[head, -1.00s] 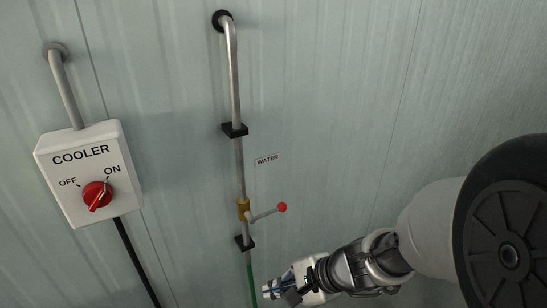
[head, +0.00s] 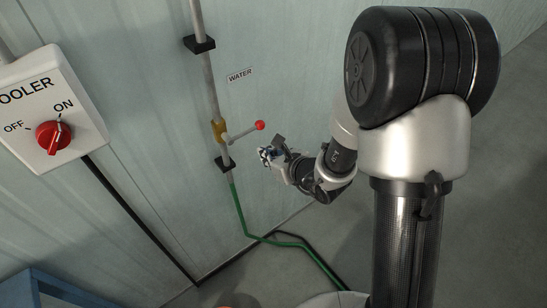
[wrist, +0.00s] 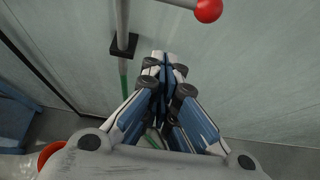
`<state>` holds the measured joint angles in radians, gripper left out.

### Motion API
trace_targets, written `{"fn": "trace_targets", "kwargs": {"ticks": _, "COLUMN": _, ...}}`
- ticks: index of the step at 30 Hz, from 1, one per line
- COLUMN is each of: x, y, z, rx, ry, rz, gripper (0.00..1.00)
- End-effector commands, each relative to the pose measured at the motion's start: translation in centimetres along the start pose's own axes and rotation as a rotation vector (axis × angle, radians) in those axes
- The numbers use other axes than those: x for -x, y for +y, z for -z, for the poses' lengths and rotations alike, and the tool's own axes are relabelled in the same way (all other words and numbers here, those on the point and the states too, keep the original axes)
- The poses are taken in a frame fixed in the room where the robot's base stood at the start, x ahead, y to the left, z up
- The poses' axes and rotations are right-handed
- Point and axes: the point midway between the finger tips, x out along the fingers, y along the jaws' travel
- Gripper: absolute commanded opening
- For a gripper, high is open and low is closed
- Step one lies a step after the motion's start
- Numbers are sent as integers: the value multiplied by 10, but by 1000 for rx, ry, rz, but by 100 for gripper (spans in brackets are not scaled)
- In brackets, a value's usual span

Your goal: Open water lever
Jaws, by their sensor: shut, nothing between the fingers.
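The water lever (head: 243,132) sticks out to the right from a brass valve (head: 219,131) on a vertical grey pipe, and ends in a red ball knob (head: 260,125). A "WATER" label (head: 240,76) is on the wall above it. My gripper (head: 266,155) is just below and slightly right of the knob, apart from it in the picture. In the wrist view the red knob (wrist: 208,10) is at the top edge, beyond and right of my gripper (wrist: 164,62). The fingers are together with nothing between them.
A white cooler box (head: 52,110) with a red knob hangs on the wall at left. A green hose (head: 238,207) runs from the pipe down to the floor. A blue frame (head: 50,287) stands at lower left. The wall right of the lever is clear.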

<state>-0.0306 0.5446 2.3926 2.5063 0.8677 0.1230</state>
Motion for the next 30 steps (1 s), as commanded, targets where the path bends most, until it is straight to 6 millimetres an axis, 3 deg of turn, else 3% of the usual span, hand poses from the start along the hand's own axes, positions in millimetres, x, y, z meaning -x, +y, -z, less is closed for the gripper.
{"fn": "trace_targets", "kwargs": {"ticks": 6, "x": -48, "y": 1, "z": 2, "rx": 2, "ry": -1, "rz": -3, "gripper": 0}}
{"fn": "trace_targets", "kwargs": {"ticks": 9, "x": -36, "y": 0, "z": -21, "rx": 4, "ry": -6, "rz": 1, "gripper": 0}}
{"fn": "trace_targets", "kwargs": {"ticks": 13, "x": -31, "y": 0, "z": -33, "rx": 3, "ry": -3, "rz": 0, "gripper": 0}}
{"fn": "trace_targets", "kwargs": {"ticks": 30, "x": -28, "y": -2, "z": -38, "rx": 1, "ry": -1, "rz": 1, "gripper": 0}}
